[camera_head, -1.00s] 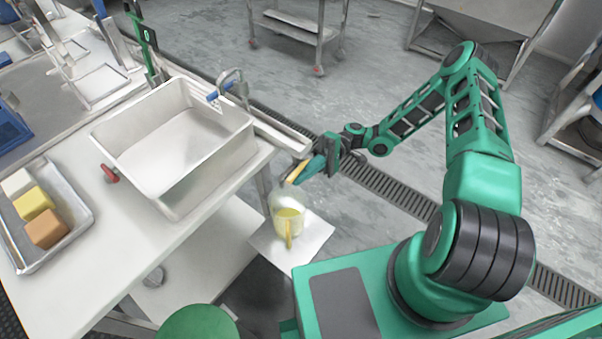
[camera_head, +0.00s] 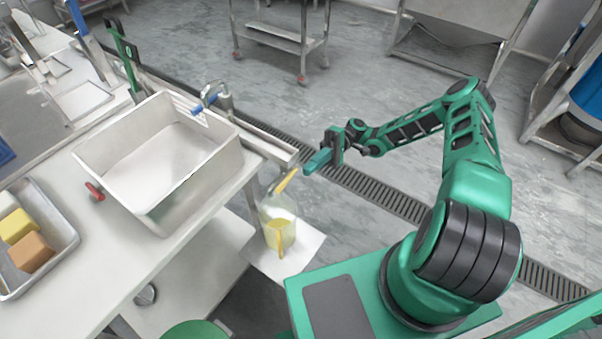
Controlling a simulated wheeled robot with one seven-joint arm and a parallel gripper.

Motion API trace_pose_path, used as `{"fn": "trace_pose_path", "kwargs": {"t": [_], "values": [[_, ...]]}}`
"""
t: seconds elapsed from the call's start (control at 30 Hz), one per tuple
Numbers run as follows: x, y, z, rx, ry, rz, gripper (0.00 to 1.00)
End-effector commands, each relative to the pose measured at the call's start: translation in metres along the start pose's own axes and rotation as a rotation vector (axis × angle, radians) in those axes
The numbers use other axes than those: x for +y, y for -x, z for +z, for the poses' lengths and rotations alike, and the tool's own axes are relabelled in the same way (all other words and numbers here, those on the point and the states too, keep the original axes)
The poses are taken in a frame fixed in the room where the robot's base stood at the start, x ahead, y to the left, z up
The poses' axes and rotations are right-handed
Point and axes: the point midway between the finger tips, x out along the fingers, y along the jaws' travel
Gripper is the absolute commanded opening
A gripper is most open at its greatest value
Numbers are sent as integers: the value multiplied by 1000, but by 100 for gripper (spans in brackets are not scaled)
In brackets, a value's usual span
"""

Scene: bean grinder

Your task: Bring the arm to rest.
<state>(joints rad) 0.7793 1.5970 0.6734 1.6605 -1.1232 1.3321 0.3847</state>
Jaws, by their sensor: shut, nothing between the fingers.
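My arm reaches from its base at the right toward the middle of the view, bent at the elbow. My gripper (camera_head: 316,163) is at its end, with green fingers pointing left and down. It is shut and empty, in the air right of the table edge. A clear container with yellow contents (camera_head: 279,232) stands below and left of my gripper on a small white surface (camera_head: 302,252). A yellow-orange piece (camera_head: 286,181) shows at the container's top, left of my fingertips. A small gap shows between it and the fingers.
A metal tray (camera_head: 55,258) holds several coloured blocks. A metal cart (camera_head: 275,40) stands at the back. The floor (camera_head: 375,90) behind my arm is clear.

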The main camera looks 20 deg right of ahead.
Motion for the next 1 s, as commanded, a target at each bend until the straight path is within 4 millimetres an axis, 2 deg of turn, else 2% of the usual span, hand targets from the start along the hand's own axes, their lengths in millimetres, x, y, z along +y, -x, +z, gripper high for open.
{"fn": "trace_pose_path", "kwargs": {"t": [0.23,0.77,1.0], "values": [[0,13,0,3,0,-1,0],[0,13,0,2,-2,2,0],[-8,10,8,-18,-81,95,0]]}}
